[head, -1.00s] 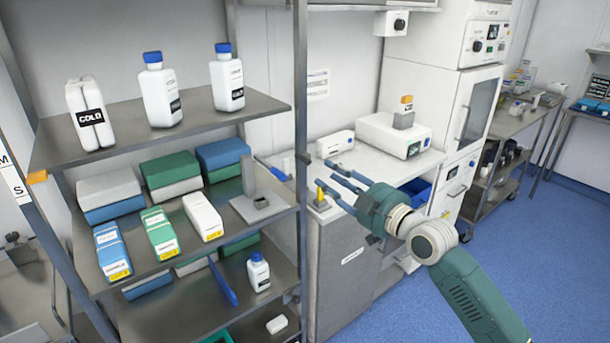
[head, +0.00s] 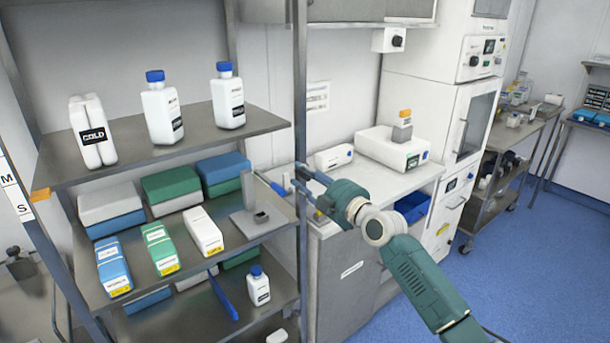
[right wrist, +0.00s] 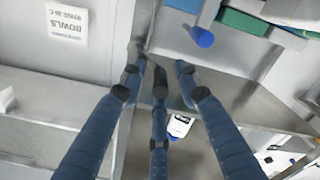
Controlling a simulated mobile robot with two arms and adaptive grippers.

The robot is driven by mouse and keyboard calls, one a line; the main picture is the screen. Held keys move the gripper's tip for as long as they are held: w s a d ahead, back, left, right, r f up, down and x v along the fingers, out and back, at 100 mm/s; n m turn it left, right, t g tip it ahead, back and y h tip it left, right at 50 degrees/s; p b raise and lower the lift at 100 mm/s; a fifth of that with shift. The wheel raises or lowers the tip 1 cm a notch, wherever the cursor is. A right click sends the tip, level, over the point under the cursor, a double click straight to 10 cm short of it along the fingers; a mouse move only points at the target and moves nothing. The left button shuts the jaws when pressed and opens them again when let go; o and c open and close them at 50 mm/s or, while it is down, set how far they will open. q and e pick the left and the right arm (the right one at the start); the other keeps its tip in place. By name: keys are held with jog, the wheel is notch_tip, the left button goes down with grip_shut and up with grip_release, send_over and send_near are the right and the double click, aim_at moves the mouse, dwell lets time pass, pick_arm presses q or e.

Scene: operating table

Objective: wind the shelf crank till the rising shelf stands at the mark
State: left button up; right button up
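A shelf rack fills the left of the head view. Beside the tab a white strip (head: 14,190) carries the letters M and S. My right gripper (head: 302,180) reaches in at the rack's right front post. The crank is otherwise hard to make out. My left gripper is not in view.
The middle shelf (head: 190,238) holds several boxes and a grey stand (head: 252,215). A blue-capped bottle (head: 258,288) stands below. A cabinet with a white counter (head: 345,195) is right of the post. Blue floor (head: 540,270) is open at the right.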

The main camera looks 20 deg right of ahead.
grip_shut()
jog(key=shift+w+d+r+m, duration=0.15)
jog(key=shift+r+m, duration=0.2)
jog(key=shift+m, duration=0.35)
dwell(0.6)
jog(key=shift+d+r+m+b, duration=0.15)
jog(key=shift+r+m+b, duration=0.15)
jog(key=shift+m, duration=0.2)
jog(key=shift+w+d+r+m+b, duration=0.3)
jog(key=shift+d+m, duration=0.4)
jog(key=shift+m, duration=1.45)
jog(key=shift+w+d+r+m+b, duration=0.3)
jog(key=shift+d+m, duration=0.45)
jog(key=shift+m, duration=1.45)
jog(key=shift+w+d+r+m+b, duration=0.15)
jog(key=shift+d+m+b, duration=0.4)
jog(key=shift+m, duration=1.6)
jog(key=shift+d, duration=0.15)
